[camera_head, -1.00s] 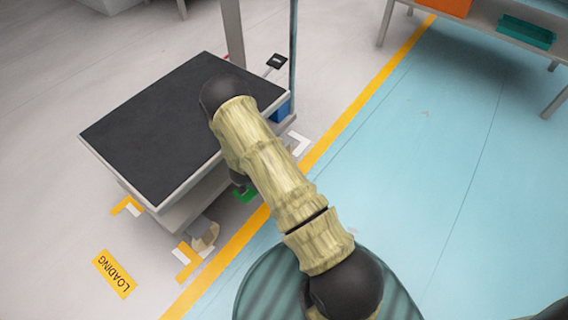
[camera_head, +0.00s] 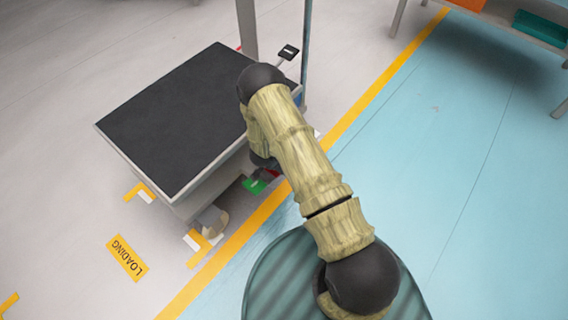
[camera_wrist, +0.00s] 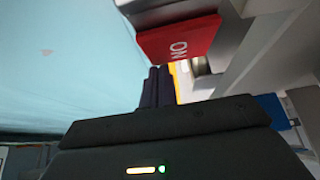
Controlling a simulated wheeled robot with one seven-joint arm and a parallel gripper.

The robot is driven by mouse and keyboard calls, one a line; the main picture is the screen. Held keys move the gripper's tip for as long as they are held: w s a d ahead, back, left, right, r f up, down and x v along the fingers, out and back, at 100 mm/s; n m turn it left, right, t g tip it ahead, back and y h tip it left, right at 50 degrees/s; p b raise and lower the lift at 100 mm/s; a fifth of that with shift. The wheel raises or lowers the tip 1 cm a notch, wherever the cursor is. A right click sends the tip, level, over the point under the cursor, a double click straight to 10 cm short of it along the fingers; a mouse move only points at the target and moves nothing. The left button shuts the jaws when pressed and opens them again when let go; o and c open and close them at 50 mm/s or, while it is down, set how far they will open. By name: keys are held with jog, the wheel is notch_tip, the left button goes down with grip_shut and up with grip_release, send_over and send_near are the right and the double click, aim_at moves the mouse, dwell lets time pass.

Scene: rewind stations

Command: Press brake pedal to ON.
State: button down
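A red pedal (camera_wrist: 180,40) with white letters that read as ON turned on its side is close in the wrist view. In the head view a small red patch (camera_head: 272,173) shows beside a green pedal (camera_head: 254,186), low at the cart's near right side and partly behind my arm. My gripper (camera_wrist: 158,72) has its two dark fingers side by side with no clear gap and nothing between them. The fingertips are just below the red pedal in the wrist picture; I cannot tell whether they touch it. In the head view the fingers are hidden behind my arm.
The cart's dark flat top (camera_head: 175,115) stands left of my arm, with a grey post (camera_head: 247,30) behind it. A yellow floor line (camera_head: 365,110) runs past the cart. The blue floor (camera_head: 460,170) to the right is clear. A table stands at the top right.

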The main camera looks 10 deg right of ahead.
aim_at(275, 175)
jog(key=shift+s+f, duration=0.15)
jog(key=r+p, duration=0.4)
jog(key=shift+w+d+r+p, duration=0.3)
jog(key=shift+w+d+r, duration=0.05)
jog(key=shift+w, duration=0.05)
jog(key=p+v, duration=0.4)
jog(key=v, duration=0.5)
jog(key=shift+s+a, duration=0.3)
jog(key=shift+a, duration=0.05)
jog(key=shift+d, duration=0.1)
